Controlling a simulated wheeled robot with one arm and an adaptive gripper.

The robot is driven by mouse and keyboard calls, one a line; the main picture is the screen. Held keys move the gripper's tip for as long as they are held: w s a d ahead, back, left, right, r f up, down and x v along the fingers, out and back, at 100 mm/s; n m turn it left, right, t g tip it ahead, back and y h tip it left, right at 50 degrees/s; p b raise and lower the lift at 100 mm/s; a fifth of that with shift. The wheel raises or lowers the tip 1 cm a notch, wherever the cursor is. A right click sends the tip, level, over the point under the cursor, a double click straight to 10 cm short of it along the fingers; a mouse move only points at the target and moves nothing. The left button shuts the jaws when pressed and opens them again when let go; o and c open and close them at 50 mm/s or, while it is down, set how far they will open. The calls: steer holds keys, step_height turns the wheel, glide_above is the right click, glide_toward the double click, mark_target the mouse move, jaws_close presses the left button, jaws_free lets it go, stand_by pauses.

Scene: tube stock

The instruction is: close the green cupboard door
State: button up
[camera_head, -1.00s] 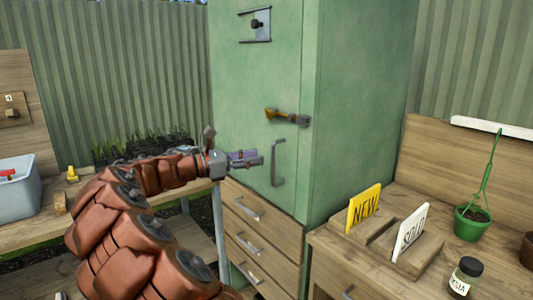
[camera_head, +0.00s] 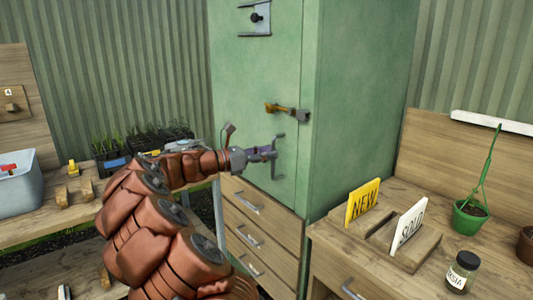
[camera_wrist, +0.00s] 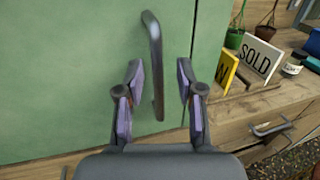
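The green cupboard door (camera_head: 250,75) stands upright and looks flush or nearly flush with its frame; I cannot tell if a small gap remains. Its grey bar handle (camera_head: 279,157) is low on the right side of the door. A yellow and grey latch lever (camera_head: 285,110) sits above the handle, lying across the door's right edge. My gripper (camera_head: 268,153) is at the handle. In the wrist view my gripper (camera_wrist: 157,92) is open, its purple pads on either side of the handle (camera_wrist: 154,65), with space showing on both sides.
Drawers (camera_head: 250,225) sit below the door. At the right, a bench holds a yellow NEW sign (camera_head: 363,202), a white SOLD sign (camera_head: 408,224), a jar (camera_head: 461,274) and a green pot (camera_head: 469,217). A grey tub (camera_head: 22,185) stands on the left bench.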

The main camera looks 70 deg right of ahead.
jaws_close()
stand_by(0.3)
stand_by(0.5)
